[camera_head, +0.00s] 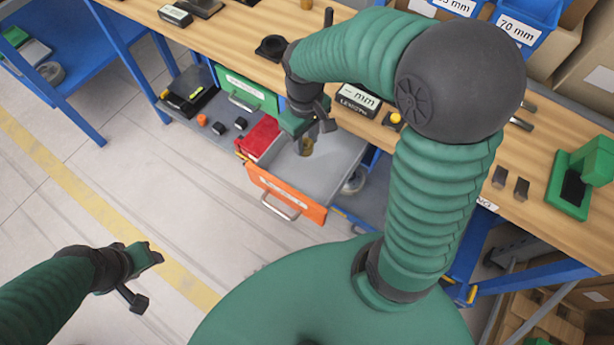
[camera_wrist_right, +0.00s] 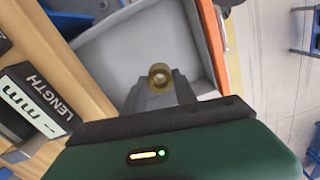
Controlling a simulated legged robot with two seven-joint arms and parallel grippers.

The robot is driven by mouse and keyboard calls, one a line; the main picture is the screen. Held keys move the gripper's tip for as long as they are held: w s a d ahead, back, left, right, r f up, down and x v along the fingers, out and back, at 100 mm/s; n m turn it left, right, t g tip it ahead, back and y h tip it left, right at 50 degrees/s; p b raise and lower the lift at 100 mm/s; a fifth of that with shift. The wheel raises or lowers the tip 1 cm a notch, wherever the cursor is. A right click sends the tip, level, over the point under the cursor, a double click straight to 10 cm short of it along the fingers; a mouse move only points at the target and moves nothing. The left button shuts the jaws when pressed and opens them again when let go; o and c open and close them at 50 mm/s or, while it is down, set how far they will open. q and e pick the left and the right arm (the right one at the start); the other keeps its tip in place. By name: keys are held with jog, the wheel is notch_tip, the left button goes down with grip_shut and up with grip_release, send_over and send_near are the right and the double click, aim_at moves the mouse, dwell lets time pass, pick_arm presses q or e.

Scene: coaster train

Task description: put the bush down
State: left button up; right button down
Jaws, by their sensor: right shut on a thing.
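The bush (camera_head: 305,146) is a small brass-coloured ring. In the right wrist view the bush (camera_wrist_right: 160,75) shows its round hole between the fingertips. My right gripper (camera_head: 308,139) is shut on it, over the grey interior of an open drawer with an orange front (camera_head: 286,193). The drawer floor (camera_wrist_right: 120,50) lies behind the bush in the wrist view; I cannot tell how high above it the bush is. My left gripper (camera_head: 148,279) is open and empty, out over the floor at the lower left.
A red box (camera_head: 259,138) is at the drawer's left side. A green-fronted drawer (camera_head: 246,92) is further left. The wooden bench top (camera_head: 235,38) runs above, with a LENGTH display (camera_head: 357,99) near its edge. The drawer's middle looks clear.

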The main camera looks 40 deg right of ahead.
jog(key=f, duration=0.2)
jog(key=d+f+b, duration=0.1)
jog(key=f, duration=0.1)
jog(key=d+f, duration=0.1)
jog(key=f, duration=0.2)
jog(key=shift+s+d, duration=0.15)
jog(key=f, duration=0.1)
jog(key=f+b, duration=0.1)
jog(key=shift+a+f, duration=0.35)
jog(key=shift+a, duration=0.4)
jog(key=shift+d+f, duration=0.1)
jog(key=c, duration=1.3)
grip_release()
jog(key=shift+d, duration=0.2)
jog(key=o, duration=0.3)
jog(key=shift+d+f, duration=0.1)
jog(key=shift+d, duration=0.1)
pick_arm(q)
jog(key=shift+s+d+f, duration=0.1)
jog(key=shift+d+f, duration=0.3)
jog(key=shift+f, duration=0.2)
jog(key=shift+s+d+f, duration=0.1)
jog(key=shift+d+f, duration=0.3)
jog(key=shift+f, duration=0.15)
jog(key=shift+a, duration=0.1)
pick_arm(e)
jog(key=shift+a, duration=0.15)
